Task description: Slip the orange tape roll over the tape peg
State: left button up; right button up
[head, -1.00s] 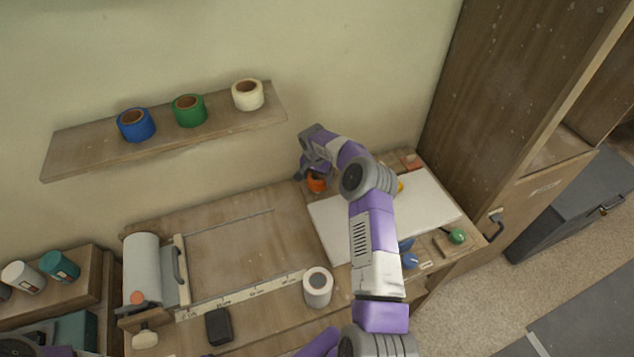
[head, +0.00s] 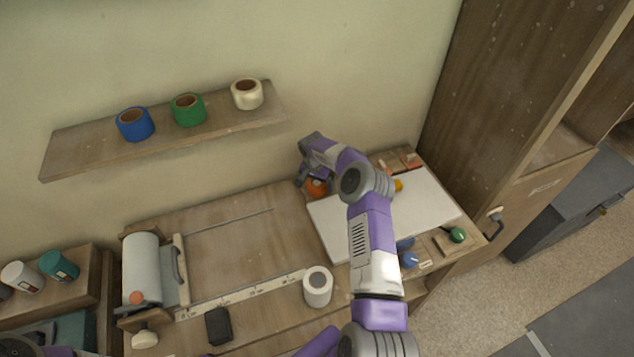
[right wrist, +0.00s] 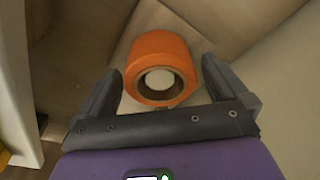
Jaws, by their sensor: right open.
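The orange tape roll (head: 317,188) is at the back of the bench, beside the white board's left back corner, partly hidden by my right gripper (head: 311,178). In the right wrist view the orange roll (right wrist: 157,55) lies between the fingers of my right gripper (right wrist: 163,66), which is open, with a gap to each finger. A pale round shape (right wrist: 160,80) fills the middle of the roll's hole; it looks like the top of the tape peg, with the roll around it. How far down the roll sits cannot be told. My left gripper is not in view.
A wall shelf (head: 75,158) holds blue (head: 136,124), green (head: 188,109) and cream (head: 247,94) rolls. A white board (head: 430,205) lies right of the orange roll. A white roll (head: 318,287) stands near the front. A tall wooden cabinet (head: 500,100) rises at right.

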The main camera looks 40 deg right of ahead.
notch_tip(320, 180, up, 12)
jog(key=a, duration=0.1)
jog(key=shift+s+a, duration=0.3)
jog(key=shift+s, duration=0.1)
dwell(0.5)
